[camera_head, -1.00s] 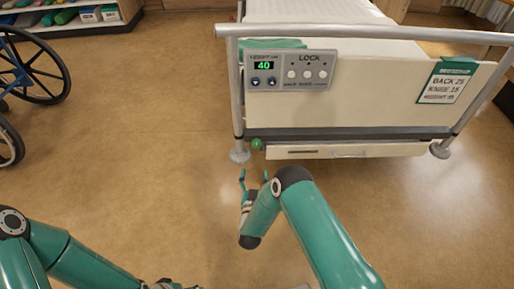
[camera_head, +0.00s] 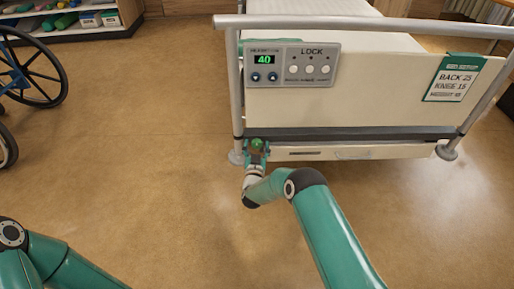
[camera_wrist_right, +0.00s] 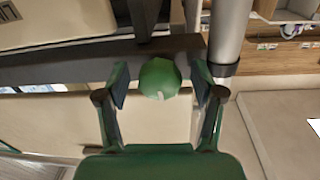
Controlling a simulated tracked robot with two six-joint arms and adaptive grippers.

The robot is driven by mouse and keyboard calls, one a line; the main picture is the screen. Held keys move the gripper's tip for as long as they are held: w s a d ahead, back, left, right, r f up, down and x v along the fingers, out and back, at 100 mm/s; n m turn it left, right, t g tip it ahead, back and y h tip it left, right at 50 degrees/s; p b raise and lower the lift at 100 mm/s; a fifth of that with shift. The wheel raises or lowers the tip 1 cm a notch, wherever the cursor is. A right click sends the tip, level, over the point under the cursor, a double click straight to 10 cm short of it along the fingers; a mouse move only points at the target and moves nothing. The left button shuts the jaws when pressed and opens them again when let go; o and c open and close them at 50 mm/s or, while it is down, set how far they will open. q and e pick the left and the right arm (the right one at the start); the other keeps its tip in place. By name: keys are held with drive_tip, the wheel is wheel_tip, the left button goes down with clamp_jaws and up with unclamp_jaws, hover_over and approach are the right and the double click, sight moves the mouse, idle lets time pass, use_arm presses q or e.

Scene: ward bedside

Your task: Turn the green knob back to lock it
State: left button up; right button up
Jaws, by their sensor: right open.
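The green knob (camera_head: 257,144) is a small round knob at the lower left of the bed's foot end, just right of the left leg. In the right wrist view the green knob (camera_wrist_right: 160,78) shows a small pale mark near its lower edge. My right gripper (camera_head: 256,150) is at the knob, with one finger on each side of it. In the right wrist view the right gripper (camera_wrist_right: 160,80) is open, and gaps show between its fingers and the knob. My left arm shows at the lower left of the head view, but its gripper is out of the picture.
The bed's grey metal post (camera_wrist_right: 229,35) stands close beside the right gripper. A drawer (camera_head: 350,153) is right of the knob under the footboard (camera_head: 370,100). A control panel (camera_head: 292,66) reads 40. A wheelchair (camera_head: 30,70) stands far left. Open floor (camera_head: 140,150) lies between.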

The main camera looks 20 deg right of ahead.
drive_tip(key=c, duration=1.1)
drive_tip(key=shift+m+b, duration=0.3)
drive_tip(key=shift+m, duration=0.2)
drive_tip(key=o, duration=1.1)
drive_tip(key=v, duration=1.2)
